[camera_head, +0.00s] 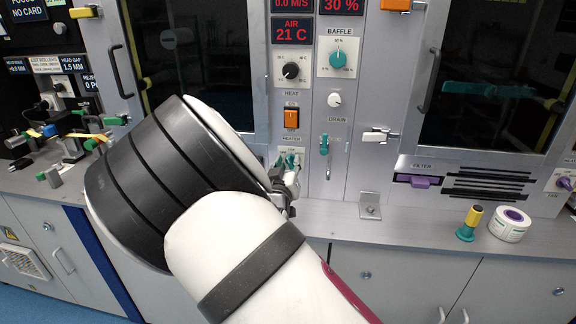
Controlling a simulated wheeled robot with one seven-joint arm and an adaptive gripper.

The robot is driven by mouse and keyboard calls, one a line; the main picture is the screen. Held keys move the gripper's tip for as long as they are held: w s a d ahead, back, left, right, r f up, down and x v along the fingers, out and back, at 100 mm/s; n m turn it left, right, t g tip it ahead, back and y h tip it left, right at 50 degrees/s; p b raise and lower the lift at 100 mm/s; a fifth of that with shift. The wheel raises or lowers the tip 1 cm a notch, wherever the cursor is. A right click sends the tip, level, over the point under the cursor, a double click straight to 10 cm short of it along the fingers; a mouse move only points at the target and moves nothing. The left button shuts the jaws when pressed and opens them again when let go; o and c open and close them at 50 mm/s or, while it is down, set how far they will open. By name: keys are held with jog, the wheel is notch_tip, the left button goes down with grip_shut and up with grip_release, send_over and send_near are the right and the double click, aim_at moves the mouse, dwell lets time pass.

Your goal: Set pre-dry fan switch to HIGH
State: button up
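A small switch with a teal knob (291,160) sits on a pale label plate on the grey panel, below the orange heater switch (291,117). Its lettering is too small to read, so I cannot tell its setting or confirm it is the pre-dry fan switch. My gripper (285,179) is at the panel just below and in front of this knob, mostly hidden behind my white and black arm. I cannot tell whether its fingers touch the knob or whether they are open.
A teal baffle knob (337,58), a black heat knob (291,71) and a teal drain lever (324,145) are close by. A metal bracket (370,205), a yellow-and-teal spool (469,223) and a white tape roll (510,224) stand on the counter at right.

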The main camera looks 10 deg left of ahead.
grip_shut()
jog(key=shift+m, duration=0.5)
jog(key=m+b, duration=0.1)
jog(key=m, duration=0.1)
jog(key=shift+d+f+m+b, duration=0.1)
jog(key=shift+d+m+b, duration=0.05)
jog(key=shift+m+b, duration=0.25)
jog(key=m+b, duration=0.2)
jog(key=m, duration=0.1)
jog(key=shift+d+m+b, duration=0.1)
jog(key=shift+m+b, duration=0.2)
jog(key=shift+b, duration=0.05)
jog(key=m+b, duration=0.3)
jog(key=shift+d+f+b, duration=0.1)
jog(key=shift+f+b, duration=0.05)
jog(key=shift+b, duration=0.15)
jog(key=m+b, duration=0.3)
jog(key=shift+m+b, duration=0.4)
